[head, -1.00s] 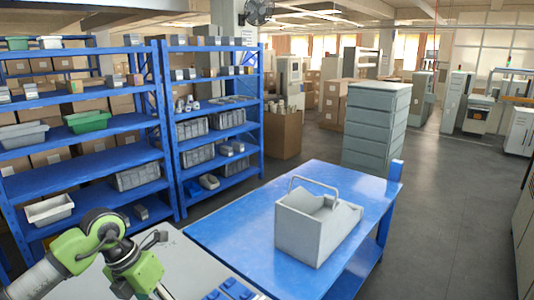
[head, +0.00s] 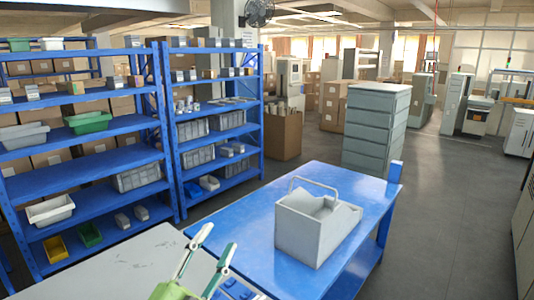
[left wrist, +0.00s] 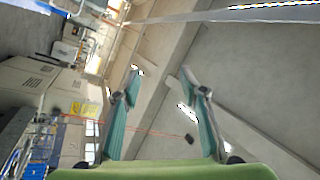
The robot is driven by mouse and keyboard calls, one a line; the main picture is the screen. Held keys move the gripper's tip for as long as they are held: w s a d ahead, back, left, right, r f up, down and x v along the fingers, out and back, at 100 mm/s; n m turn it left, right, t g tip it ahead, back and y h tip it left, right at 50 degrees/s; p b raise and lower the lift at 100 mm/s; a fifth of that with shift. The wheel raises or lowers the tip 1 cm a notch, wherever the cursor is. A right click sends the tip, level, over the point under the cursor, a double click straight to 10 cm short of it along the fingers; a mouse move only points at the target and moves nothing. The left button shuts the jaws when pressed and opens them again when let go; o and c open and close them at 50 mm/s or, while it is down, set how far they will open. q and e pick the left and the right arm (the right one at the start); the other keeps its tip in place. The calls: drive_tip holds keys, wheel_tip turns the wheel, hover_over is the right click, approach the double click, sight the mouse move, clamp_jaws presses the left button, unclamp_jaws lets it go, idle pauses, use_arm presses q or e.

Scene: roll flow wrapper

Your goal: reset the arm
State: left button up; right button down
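My left gripper (head: 217,257) shows at the bottom of the head view, over the gap between the grey tabletop and the blue table. Its two green fingers point up and stand apart with nothing between them. In the left wrist view the same gripper (left wrist: 165,85) is open and empty, with the ceiling, beams and room behind it tilted on their side. My right gripper does not show in either view.
A grey metal box with a handle (head: 310,235) stands on the blue table (head: 235,225). A grey tabletop (head: 110,265) lies at the lower left. Blue shelves (head: 85,180) with bins and boxes stand behind. A grey drawer cabinet (head: 375,130) stands beyond the table. Open floor (head: 450,220) lies to the right.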

use_arm(q)
drive_tip(key=s+a+f+n+g+y, duration=0.4)
drive_tip(key=a+f+n+y, duration=0.1)
drive_tip(key=f, duration=0.5)
drive_tip(key=s+a+f+n+g+y, duration=0.4)
drive_tip(key=a+f+n, duration=0.2)
drive_tip(key=f, duration=0.5)
drive_tip(key=s+d+f+n+g+h, duration=0.1)
drive_tip(key=s+f+g, duration=0.4)
drive_tip(key=s, duration=0.5)
drive_tip(key=s+f+n+g, duration=0.1)
drive_tip(key=s+f+g, duration=0.2)
drive_tip(key=s+f, duration=0.6)
drive_tip(key=s+f+g+b, duration=0.1)
drive_tip(key=s+f+b, duration=0.15)
drive_tip(key=f, duration=1.35)
drive_tip(key=s+f+g+b, duration=0.1)
drive_tip(key=s+f+b, duration=0.15)
drive_tip(key=f, duration=1.25)
drive_tip(key=s+a+f+b, duration=0.1)
drive_tip(key=s+f+b, duration=0.1)
drive_tip(key=s+f, duration=0.6)
drive_tip(key=s+a+f+g+b, duration=0.1)
drive_tip(key=s+a+f+b, duration=0.1)
drive_tip(key=s+f, duration=0.6)
wheel_tip(320, 180, down, 4)
drive_tip(key=shift+b, duration=0.5)
